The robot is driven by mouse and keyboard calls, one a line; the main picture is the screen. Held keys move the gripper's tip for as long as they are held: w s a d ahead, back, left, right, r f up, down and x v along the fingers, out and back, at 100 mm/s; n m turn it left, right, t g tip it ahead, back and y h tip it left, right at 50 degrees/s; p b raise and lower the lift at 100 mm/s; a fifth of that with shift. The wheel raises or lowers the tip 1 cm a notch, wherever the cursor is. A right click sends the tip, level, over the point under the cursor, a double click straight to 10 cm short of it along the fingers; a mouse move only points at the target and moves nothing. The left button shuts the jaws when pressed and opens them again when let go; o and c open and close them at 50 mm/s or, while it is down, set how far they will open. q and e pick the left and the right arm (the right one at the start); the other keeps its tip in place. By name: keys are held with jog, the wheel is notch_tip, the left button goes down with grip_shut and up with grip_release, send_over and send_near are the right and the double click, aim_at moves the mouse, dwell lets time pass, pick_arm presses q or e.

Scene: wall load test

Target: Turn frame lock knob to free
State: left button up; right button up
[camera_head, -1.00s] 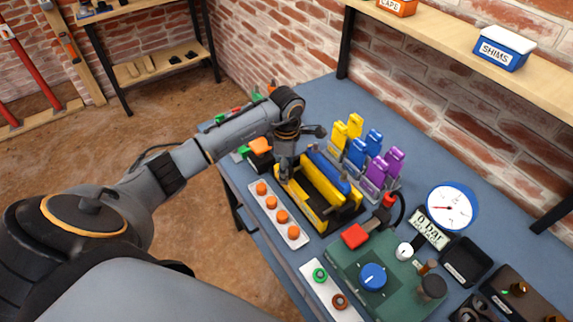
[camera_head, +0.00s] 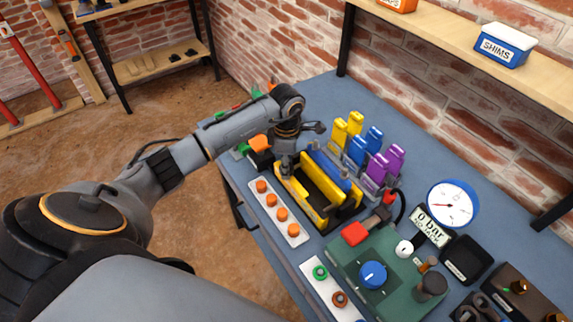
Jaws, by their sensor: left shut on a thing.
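The yellow and black frame (camera_head: 345,205) stands on the blue bench, with a blue bar along its back side. My left gripper (camera_head: 285,172) points down at the frame's far left end. It is shut on the frame lock knob there, and the fingers and wrist hide the knob. I cannot tell the knob's setting. My right gripper is not in view.
A white strip with orange knobs (camera_head: 281,215) lies in front of the frame. Yellow, blue and purple clips (camera_head: 374,140) stand behind it. A green box with a blue dial (camera_head: 373,275) and a gauge (camera_head: 452,204) are to the right.

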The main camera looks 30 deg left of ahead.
pick_arm(q)
jog(key=n+b, duration=0.1)
jog(key=n, duration=0.3)
jog(key=shift+f, duration=0.1)
jog(key=n+b, duration=0.1)
jog(key=n, duration=0.3)
jog(key=shift+n+b, duration=0.35)
jog(key=shift+n, duration=0.05)
jog(key=n, duration=0.4)
jog(key=shift+b, duration=0.35)
jog(key=shift+n, duration=2)
jog(key=o, duration=1.2)
